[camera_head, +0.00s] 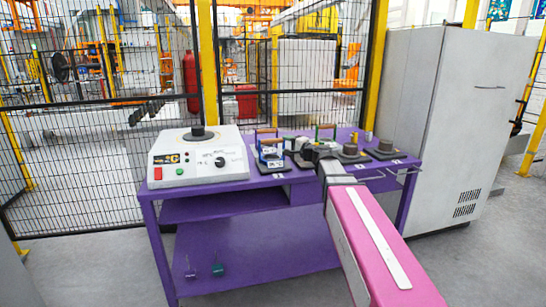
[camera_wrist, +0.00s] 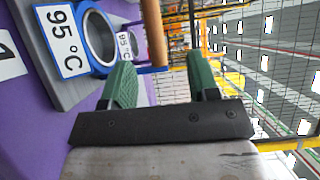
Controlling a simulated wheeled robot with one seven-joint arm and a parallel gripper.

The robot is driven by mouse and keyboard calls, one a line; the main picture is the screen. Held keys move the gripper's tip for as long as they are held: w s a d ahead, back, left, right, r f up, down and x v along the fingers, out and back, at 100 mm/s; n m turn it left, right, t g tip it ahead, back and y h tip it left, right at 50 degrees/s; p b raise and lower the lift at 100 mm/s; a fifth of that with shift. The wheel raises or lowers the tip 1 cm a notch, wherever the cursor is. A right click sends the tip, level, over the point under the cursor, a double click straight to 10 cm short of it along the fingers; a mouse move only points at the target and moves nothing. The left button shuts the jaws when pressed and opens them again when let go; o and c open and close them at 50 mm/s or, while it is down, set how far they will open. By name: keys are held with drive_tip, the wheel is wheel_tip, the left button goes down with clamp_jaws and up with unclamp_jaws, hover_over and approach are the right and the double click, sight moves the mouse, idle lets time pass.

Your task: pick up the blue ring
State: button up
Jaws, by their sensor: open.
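The blue ring (camera_wrist: 83,28) shows in the wrist view at the upper left, with a "95 °C" label on the face beside it. In the head view a small blue piece (camera_head: 270,153), which looks like the same ring and its holder, stands on the purple table. My gripper (camera_wrist: 160,72) is open, its two green fingers apart with nothing between them. The ring lies to the left of the fingers in the wrist view, outside the gap. In the head view my arm reaches over the table, right of the blue piece, and the fingertips are hard to make out.
The purple table (camera_head: 235,258) also bears a white heater unit (camera_head: 200,160) at left and dark round parts (camera_head: 350,150) at right. A wooden handle (camera_wrist: 153,32) stands close to the fingers. A grey cabinet (camera_head: 425,120) and mesh fence bound the area.

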sight(274, 142)
drive_tip(key=x, duration=0.4)
drive_tip(key=shift+w+a, duration=0.15)
drive_tip(key=shift+w, duration=0.05)
drive_tip(key=shift+f+x, duration=0.2)
drive_tip(key=shift+x, duration=1.1)
drive_tip(key=shift+f+x, duration=0.2)
drive_tip(key=shift+x, duration=1.05)
clamp_jaws()
